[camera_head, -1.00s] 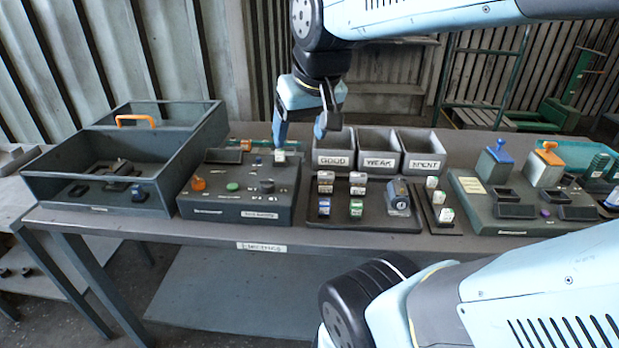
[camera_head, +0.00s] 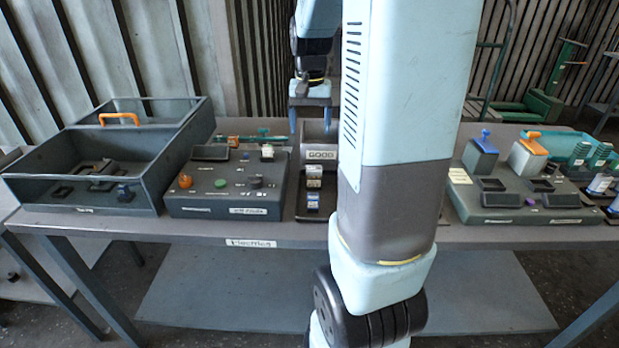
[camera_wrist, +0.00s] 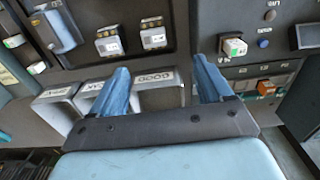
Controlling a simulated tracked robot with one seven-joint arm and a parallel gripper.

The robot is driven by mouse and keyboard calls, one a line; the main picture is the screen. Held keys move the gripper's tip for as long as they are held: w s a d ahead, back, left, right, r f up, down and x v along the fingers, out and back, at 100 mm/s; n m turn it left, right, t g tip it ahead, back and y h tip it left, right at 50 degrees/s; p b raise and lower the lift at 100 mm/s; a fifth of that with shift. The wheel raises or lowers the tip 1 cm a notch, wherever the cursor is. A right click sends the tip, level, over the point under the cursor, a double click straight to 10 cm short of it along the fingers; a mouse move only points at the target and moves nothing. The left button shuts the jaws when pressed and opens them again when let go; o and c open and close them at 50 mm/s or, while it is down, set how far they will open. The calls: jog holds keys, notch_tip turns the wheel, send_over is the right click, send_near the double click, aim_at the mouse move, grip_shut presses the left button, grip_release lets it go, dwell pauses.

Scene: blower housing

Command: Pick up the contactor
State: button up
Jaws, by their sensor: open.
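No part is labelled contactor, so I cannot tell for sure which one it is. A small white block with a green face (camera_wrist: 235,48) stands on the dark test panel, right of my gripper in the wrist view. In the head view this white block (camera_head: 267,152) sits at the panel's back right. Several small white-faced modules (camera_wrist: 108,43) stand in a dark tray; a larger blue-grey module (camera_wrist: 62,30) is at the upper left. My gripper (camera_head: 310,122) is open and empty, above the GOOD bin (camera_head: 318,155); in the wrist view its fingers (camera_wrist: 160,68) are spread apart.
The test panel (camera_head: 225,210) has an orange knob and buttons. An open grey box (camera_head: 145,190) with an orange handle stands left. My arm hides the middle of the table and most bins. A grey-green fixture (camera_head: 520,215) stands right.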

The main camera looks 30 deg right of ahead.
aim_at(314, 168)
jog(key=f, duration=0.9)
jog(key=shift+w+d, duration=0.1)
jog(key=shift+d, duration=0.15)
jog(key=shift+s+d+f, duration=0.15)
jog(key=shift+f, duration=1.15)
jog(key=shift+s+d+f, duration=0.1)
jog(key=shift+f, duration=1.2)
jog(key=shift+c, duration=0.4)
jog(key=c, duration=0.9)
jog(key=shift+r, duration=0.1)
